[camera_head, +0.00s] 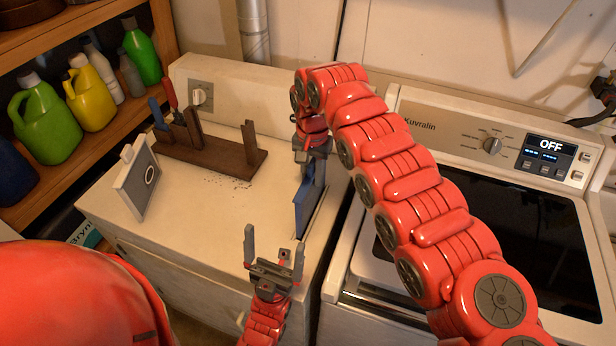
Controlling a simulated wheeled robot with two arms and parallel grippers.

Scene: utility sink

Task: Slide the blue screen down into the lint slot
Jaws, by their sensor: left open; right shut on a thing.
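The blue screen (305,203) stands upright at the right side of the left machine's white top. My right gripper (313,160) is above it, shut on its upper part, with the fingers pointing down. The lint slot (316,213) shows as a narrow dark opening along the screen's lower right side. The screen's lower edge is at the slot; I cannot tell how deep it sits. My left gripper (274,245) is open and empty, in front of and to the left of the screen, fingers pointing up in the picture.
A brown wooden rack (215,155) with blue and red handled items stands at the back left. A second machine with a display (545,155) is at the right. Bottles (92,95) fill the left shelf.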

